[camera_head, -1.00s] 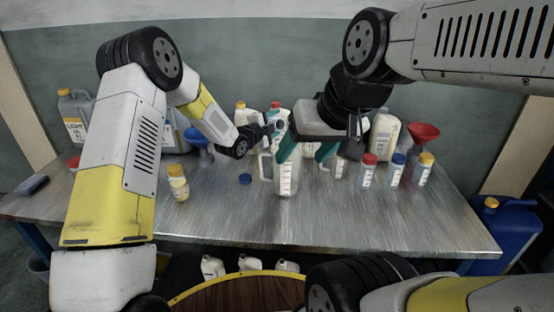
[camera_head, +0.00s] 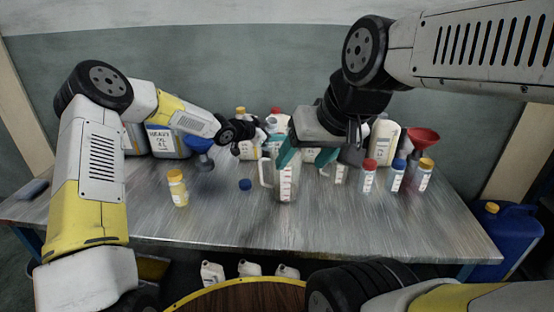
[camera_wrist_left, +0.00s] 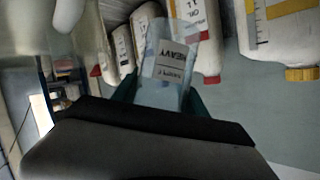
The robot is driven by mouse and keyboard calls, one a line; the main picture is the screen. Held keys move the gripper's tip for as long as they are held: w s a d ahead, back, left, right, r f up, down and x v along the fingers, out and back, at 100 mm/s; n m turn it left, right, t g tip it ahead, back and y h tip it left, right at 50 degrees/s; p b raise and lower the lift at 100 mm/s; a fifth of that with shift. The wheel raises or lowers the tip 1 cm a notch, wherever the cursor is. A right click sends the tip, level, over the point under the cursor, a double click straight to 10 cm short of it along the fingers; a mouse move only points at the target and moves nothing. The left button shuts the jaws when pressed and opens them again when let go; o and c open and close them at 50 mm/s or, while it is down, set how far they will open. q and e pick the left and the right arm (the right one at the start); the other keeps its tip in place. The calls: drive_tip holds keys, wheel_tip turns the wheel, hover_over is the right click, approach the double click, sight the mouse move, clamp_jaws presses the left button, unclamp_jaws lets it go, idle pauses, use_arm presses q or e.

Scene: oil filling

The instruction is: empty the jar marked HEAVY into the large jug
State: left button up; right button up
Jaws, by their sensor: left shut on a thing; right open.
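The small clear jar marked HEAVY (camera_wrist_left: 172,62) is in my left gripper. My right gripper (camera_head: 304,156) has teal fingers apart by the jug's top. I cannot make out liquid in either vessel.
A small beaker (camera_head: 340,174), several capped jars and a red funnel (camera_head: 423,140) stand right. Large cans line the back. The table front is clear.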

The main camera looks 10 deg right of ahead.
use_arm(q)
drive_tip(key=shift+w+a+f+n+g+b, duration=0.15)
drive_tip(key=shift+w+f+n+g+b, duration=0.15)
drive_tip(key=shift+f+n+b, duration=0.35)
drive_tip(key=shift+w+a+f+n+g+b, duration=0.1)
drive_tip(key=shift+w+f+n+g+b, duration=0.25)
drive_tip(key=shift+f, duration=0.45)
drive_tip(key=shift+a+f+n+g+h+b, duration=0.1)
drive_tip(key=shift+f+n+g+h+b, duration=0.25)
drive_tip(key=shift+f+n+b, duration=0.2)
